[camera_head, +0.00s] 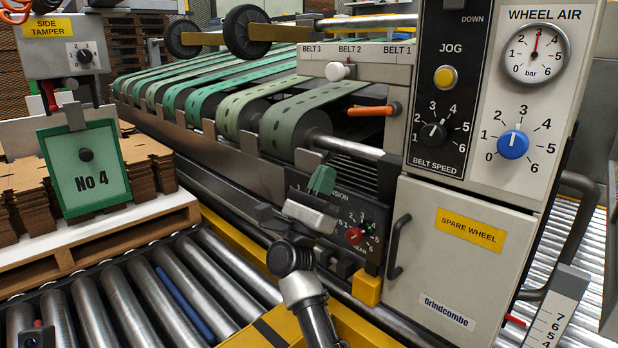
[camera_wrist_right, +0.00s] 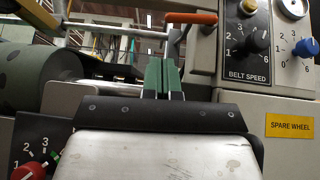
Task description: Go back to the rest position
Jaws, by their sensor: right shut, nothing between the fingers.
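My right gripper (camera_head: 322,180) is in front of the belt machine, beside the tension panel with the red knob (camera_head: 354,236). Its green fingers are together with nothing between them. In the right wrist view the shut fingers (camera_wrist_right: 162,76) point up, below the orange-handled lever (camera_wrist_right: 190,18). They appear apart from the machine, though the exact gap is hard to judge. My right arm comes up from the bottom of the head view. My left gripper does not show.
The control cabinet (camera_head: 461,277) with its black door handle (camera_head: 398,247) stands close to the right of my arm. Belts (camera_head: 240,100) run behind the gripper. Rollers (camera_head: 130,305) lie at lower left, near a pallet of cardboard (camera_head: 100,243) and a green No 4 plate (camera_head: 84,168).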

